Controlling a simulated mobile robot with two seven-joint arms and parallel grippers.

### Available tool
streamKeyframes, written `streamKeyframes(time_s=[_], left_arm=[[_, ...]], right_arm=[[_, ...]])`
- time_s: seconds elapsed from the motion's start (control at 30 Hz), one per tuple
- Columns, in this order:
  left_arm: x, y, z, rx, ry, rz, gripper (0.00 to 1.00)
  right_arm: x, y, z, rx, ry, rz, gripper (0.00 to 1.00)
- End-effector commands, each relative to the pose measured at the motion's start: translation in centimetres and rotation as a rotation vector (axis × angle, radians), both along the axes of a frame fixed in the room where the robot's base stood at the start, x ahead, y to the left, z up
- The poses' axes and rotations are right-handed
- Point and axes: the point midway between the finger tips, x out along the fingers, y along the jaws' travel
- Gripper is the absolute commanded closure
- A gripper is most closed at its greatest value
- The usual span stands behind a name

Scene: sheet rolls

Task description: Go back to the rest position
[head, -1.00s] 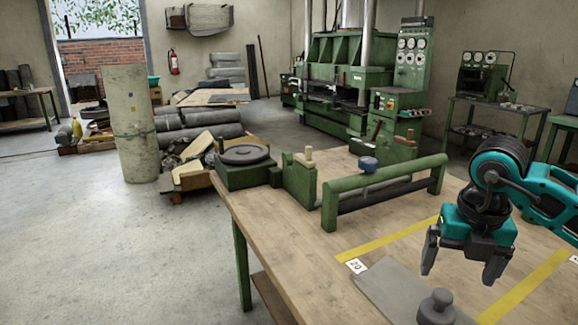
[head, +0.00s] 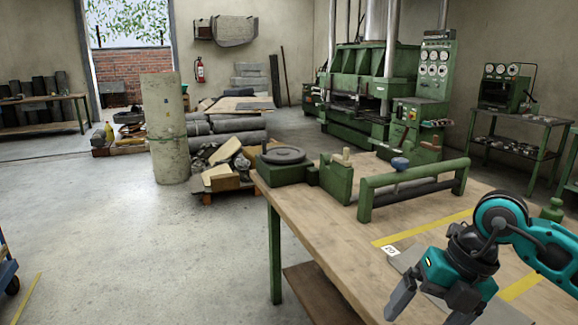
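My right gripper (head: 426,312), on a teal and dark grey arm from the right, hangs over the wooden workbench (head: 318,237) near its front edge. Its two fingers are spread apart, with nothing seen between them; the lower part is near the bottom of the picture. My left gripper is not in view.
A green frame with a roller (head: 412,187) and a round dark plate on a green block (head: 283,157) stand on the bench. A pale upright roll (head: 166,128) stands on the floor. Part of a blue cart (head: 7,270) shows at left. The floor between is clear.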

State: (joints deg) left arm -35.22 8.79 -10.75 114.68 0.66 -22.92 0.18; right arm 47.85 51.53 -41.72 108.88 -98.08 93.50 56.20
Motion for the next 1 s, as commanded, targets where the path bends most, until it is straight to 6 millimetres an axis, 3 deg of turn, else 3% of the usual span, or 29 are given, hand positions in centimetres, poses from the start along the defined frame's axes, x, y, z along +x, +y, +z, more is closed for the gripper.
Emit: streamKeyframes(time_s=[0.1, 0.2, 0.3, 0.4, 0.53, 0.67, 0.77, 0.8, 0.9, 1.0], left_arm=[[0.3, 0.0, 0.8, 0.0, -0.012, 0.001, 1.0], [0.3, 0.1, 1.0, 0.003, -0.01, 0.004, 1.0], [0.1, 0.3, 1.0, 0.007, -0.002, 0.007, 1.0], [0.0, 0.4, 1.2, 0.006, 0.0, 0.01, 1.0], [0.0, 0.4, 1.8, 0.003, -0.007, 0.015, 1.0], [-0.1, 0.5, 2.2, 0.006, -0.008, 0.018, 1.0], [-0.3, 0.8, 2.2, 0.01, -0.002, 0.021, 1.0], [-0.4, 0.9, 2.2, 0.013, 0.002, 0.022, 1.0], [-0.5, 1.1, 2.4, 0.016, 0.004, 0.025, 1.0], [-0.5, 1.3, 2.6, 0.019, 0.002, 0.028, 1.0]], right_arm=[[-2.3, 6.8, -0.7, 0.317, 0.051, 0.098, 0.05], [-4.1, 12.1, 0.4, 0.637, 0.082, 0.116, 0.05], [-4.9, 15.8, 2.6, 0.969, 0.101, 0.045, 0.05], [-4.4, 17.3, 4.7, 1.253, 0.11, -0.11, 0.05], [-2.4, 16.4, 5.5, 1.547, 0.113, -0.438, 0.05], [-0.2, 12.9, 2.5, 1.711, 0.124, -0.903, 0.05], [-0.2, 9.5, -2.7, 1.71, 0.154, -1.312, 0.05], [-0.8, 8.2, -5.3, 1.678, 0.174, -1.477, 0.05], [-3.7, 5.7, -11.4, 1.548, 0.237, -1.825, 0.05], [-7.1, 4.5, -15.8, 1.407, 0.305, -2.059, 0.05]])
